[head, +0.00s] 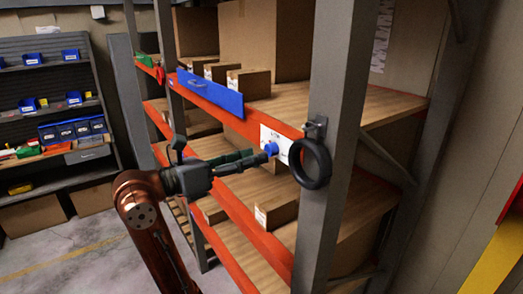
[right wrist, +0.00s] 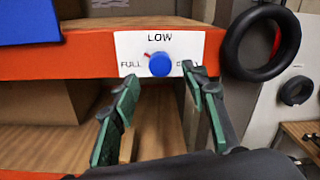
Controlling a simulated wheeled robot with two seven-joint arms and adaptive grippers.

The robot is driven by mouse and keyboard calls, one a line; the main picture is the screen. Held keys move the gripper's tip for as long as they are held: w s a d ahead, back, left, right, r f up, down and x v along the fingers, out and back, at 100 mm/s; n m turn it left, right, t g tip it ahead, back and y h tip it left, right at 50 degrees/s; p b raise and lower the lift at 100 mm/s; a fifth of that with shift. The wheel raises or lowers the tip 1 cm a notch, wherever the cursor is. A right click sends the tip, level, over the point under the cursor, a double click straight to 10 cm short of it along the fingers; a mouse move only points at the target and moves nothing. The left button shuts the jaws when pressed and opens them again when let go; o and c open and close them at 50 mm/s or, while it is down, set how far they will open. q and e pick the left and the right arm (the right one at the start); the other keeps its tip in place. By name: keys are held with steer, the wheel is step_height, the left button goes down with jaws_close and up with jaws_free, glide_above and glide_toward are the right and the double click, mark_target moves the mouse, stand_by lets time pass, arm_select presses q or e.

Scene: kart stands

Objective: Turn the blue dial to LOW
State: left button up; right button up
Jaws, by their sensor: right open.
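The blue dial (head: 271,149) sits on a white label plate on the orange shelf beam. In the right wrist view the blue dial (right wrist: 160,64) is round, with LOW above it and FULL to its left. The label on its right is partly hidden by a finger. A small red mark shows at the dial's upper left, between FULL and LOW. My right gripper (right wrist: 160,82) is open, its green-padded fingers pointing at the dial, one to each side and slightly below. In the head view my right gripper (head: 262,157) reaches the dial's front; contact is unclear. My left gripper is out of view.
A black ring (head: 310,163) hangs on the grey upright just right of the dial. A blue panel (head: 210,92) is on the same beam to the left. Cardboard boxes (head: 248,82) stand on the shelves. A bin rack (head: 52,108) stands far left.

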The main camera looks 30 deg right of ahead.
mark_target(271, 150)
steer(key=shift+w+d+p, duration=0.1)
steer(key=shift+d+p, duration=0.3)
steer(key=shift+d, duration=1.35)
steer(key=shift+c, duration=0.6)
jaws_close()
